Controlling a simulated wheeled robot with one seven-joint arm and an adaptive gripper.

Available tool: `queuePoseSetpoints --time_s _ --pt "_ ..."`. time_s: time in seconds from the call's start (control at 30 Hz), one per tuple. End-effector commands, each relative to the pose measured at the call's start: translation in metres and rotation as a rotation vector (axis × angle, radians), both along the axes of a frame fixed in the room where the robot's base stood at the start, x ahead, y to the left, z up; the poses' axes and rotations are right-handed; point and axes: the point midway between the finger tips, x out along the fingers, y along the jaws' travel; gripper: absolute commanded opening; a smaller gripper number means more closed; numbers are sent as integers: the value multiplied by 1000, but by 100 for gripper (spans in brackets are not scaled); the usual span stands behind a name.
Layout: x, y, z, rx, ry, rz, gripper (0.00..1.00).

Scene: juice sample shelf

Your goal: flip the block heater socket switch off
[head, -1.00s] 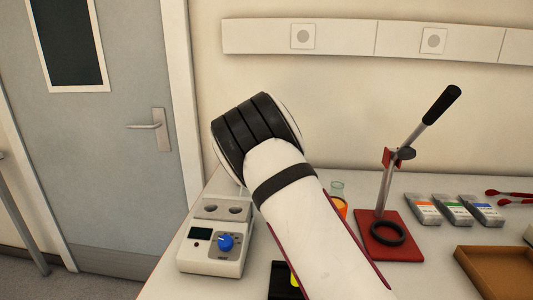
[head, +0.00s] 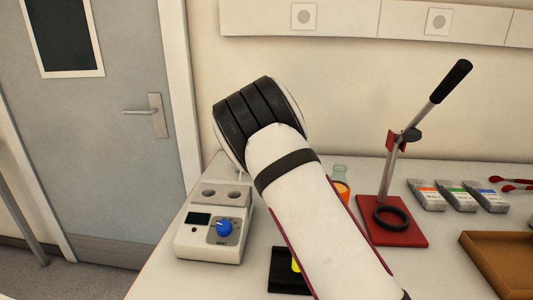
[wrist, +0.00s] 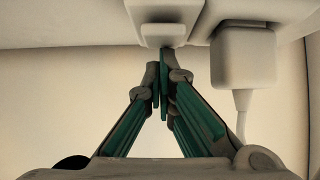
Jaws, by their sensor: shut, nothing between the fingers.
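In the wrist view my gripper (wrist: 161,78) is shut and empty, its green-sided fingers close together. The fingertips are at the lower edge of a pale raised switch piece (wrist: 165,31) on the socket; I cannot tell whether they touch it. A white plug (wrist: 243,57) with a cable hanging from it sits just to the right. In the head view the block heater (head: 208,248), with a blue knob and dark display, stands at the bench's left end. My arm hides the gripper and this socket there.
A red-based press (head: 393,238) with a black-handled lever stands right of my arm. A flask (head: 341,190) is partly behind the arm. Several grey packs (head: 457,196) and a brown tray (head: 500,262) are farther right. A door (head: 110,130) is at left.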

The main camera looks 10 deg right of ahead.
Motion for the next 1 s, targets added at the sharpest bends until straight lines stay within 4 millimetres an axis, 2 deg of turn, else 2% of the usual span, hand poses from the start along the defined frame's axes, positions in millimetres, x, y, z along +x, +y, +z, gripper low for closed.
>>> queuePoseSetpoints --time_s 0.03,0.53,1.0 --pt "2 -1 -5 0 3 -1 0" --pt "0 -1 -5 0 10 -1 0" --pt "-16 5 -8 1 18 -1 0"
